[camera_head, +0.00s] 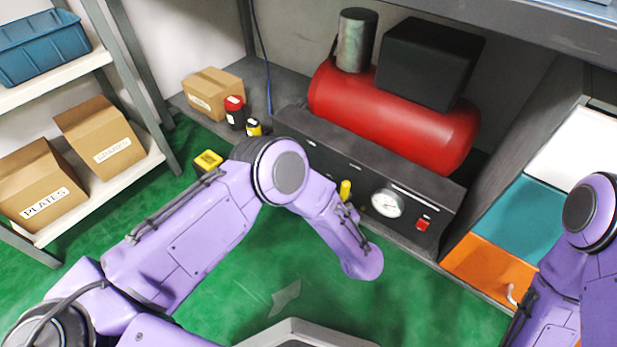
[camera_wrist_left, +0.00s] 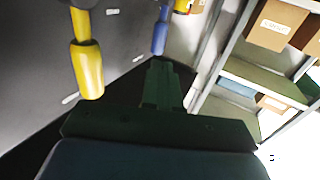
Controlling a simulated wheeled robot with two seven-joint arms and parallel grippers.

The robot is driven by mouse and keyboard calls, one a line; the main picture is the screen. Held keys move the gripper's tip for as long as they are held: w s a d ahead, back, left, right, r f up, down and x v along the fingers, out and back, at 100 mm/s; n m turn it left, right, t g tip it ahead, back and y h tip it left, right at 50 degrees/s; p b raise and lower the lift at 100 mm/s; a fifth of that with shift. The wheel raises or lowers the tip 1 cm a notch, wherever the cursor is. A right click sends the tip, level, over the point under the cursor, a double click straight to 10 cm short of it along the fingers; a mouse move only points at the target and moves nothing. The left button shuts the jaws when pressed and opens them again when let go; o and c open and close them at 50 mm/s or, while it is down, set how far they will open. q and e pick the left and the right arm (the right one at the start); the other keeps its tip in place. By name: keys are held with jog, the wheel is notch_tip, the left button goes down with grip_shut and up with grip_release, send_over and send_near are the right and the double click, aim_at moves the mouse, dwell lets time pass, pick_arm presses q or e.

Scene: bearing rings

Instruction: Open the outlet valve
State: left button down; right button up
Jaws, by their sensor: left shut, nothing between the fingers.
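A yellow handle (camera_head: 345,190) shows at the front panel of the red compressor (camera_head: 395,115), left of the round gauge (camera_head: 387,203); it appears to be the valve lever. My left forearm partly covers the area around it. A blue handle-like piece (camera_wrist_left: 160,37) shows beyond the fingertips. My left gripper is hidden in the head view. My right gripper is out of view.
A red switch (camera_head: 422,224) sits right of the gauge. Red-topped (camera_head: 235,112) and yellow-topped (camera_head: 254,127) containers stand left of the compressor. Shelves with boxes (camera_head: 100,140) are at left. An orange panel (camera_head: 487,270) is at right.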

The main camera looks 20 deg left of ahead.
pick_arm(q)
jog(key=b+x, duration=0.3)
jog(key=x, duration=0.5)
jog(key=shift+w, duration=0.2)
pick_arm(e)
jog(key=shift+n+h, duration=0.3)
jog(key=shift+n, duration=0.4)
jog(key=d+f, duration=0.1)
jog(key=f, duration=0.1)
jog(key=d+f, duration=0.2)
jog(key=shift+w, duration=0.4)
pick_arm(q)
jog(key=shift+a, duration=0.15)
